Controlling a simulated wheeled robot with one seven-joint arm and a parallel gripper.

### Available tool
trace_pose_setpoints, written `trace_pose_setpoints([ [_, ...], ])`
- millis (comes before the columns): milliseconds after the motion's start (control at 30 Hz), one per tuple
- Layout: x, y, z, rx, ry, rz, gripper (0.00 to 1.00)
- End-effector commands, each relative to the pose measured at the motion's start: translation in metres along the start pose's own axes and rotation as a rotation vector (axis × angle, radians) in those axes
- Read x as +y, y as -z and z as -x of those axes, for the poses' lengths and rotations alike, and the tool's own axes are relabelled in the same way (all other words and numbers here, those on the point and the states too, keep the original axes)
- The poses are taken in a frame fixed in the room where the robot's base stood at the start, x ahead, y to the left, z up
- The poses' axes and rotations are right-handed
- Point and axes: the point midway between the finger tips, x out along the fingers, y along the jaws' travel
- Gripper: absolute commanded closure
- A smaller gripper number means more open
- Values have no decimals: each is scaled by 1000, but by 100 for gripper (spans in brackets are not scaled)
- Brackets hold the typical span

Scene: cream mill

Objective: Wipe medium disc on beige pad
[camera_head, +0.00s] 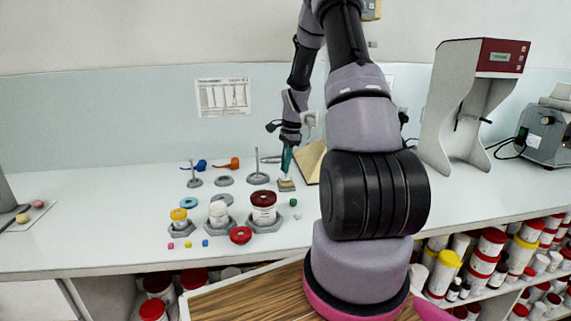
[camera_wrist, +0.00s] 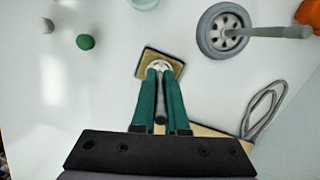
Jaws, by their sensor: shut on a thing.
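My gripper (camera_head: 287,168) is shut on the upright grey stem of the medium disc, with the green fingers on either side of it. In the wrist view my gripper (camera_wrist: 160,76) points at the pad, and the pale metal medium disc (camera_wrist: 159,65) shows just past the fingertips. The disc is over the small square beige pad (camera_wrist: 176,69), which has a dark edge. The pad also shows on the counter in the head view (camera_head: 286,187). The fingers partly hide the disc, and I cannot tell whether it touches the pad.
A larger stemmed disc (camera_head: 258,179) stands left of the pad, with a flat grey disc (camera_head: 224,181) and a smaller stemmed disc (camera_head: 194,183) beyond. A dark-red-lidded jar (camera_head: 263,207) stands nearby. A beige board (camera_head: 309,162) stands behind.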

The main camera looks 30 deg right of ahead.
Motion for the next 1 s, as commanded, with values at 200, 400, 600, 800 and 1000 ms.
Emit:
trace_pose_setpoints([
  [200,0,0,0,0,0,0,100],
  [400,0,0,0,0,0,0,100],
  [600,0,0,-2,0,0,0,100],
  [800,0,0,-4,-1,-1,0,100],
  [1000,0,0,-6,-1,-1,-1,100],
])
